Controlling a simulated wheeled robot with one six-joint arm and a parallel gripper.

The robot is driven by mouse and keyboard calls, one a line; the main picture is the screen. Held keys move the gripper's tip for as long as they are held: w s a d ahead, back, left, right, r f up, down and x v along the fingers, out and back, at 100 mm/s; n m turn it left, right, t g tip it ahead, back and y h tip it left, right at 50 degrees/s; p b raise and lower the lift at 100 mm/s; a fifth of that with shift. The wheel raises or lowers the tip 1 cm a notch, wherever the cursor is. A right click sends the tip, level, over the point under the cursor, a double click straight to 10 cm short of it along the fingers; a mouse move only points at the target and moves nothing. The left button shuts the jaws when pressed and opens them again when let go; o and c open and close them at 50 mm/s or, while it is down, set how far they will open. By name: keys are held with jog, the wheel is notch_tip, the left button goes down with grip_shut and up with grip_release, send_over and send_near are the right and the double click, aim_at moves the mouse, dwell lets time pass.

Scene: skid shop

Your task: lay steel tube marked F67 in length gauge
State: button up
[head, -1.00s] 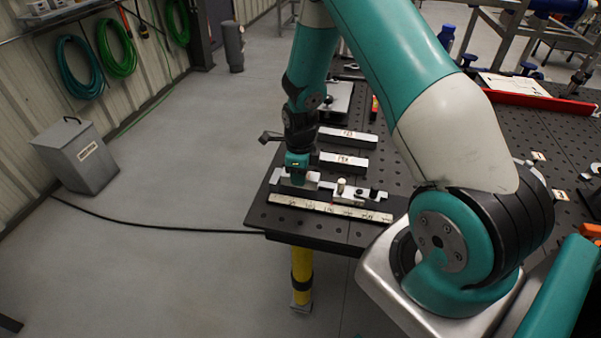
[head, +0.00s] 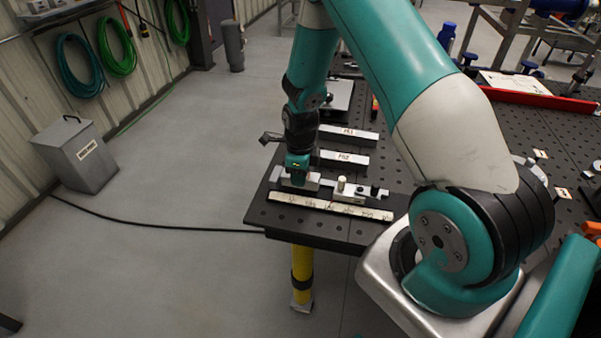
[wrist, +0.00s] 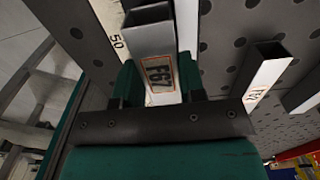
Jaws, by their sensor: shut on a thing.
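The steel tube marked F67 (wrist: 160,72) is a square hollow tube with an orange-framed label. My gripper (wrist: 158,82) is shut on it, with one green finger on each side of the label. In the head view my gripper (head: 298,172) is low over the length gauge (head: 330,207), at its left part. The tube (head: 312,184) lies along the gauge, behind its pale scale strip. Whether it rests on the gauge bed cannot be told. The gauge has an upright plate at its left end and a block with a pale knob (head: 341,183) to the right.
Two more labelled tubes (head: 345,159) (head: 348,135) lie on the perforated black table (head: 300,226) behind the gauge. A dark clamp handle (head: 270,138) stands out at the table's left edge. A red tray (head: 535,97) lies at the far right.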

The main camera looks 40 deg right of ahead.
jog(key=shift+f+b, duration=0.55)
jog(key=shift+f, duration=0.25)
jog(key=o, duration=1.2)
jog(key=shift+o, duration=0.2)
jog(key=shift+r, duration=0.1)
jog(key=shift+r+p, duration=2.65)
jog(key=shift+r, duration=0.85)
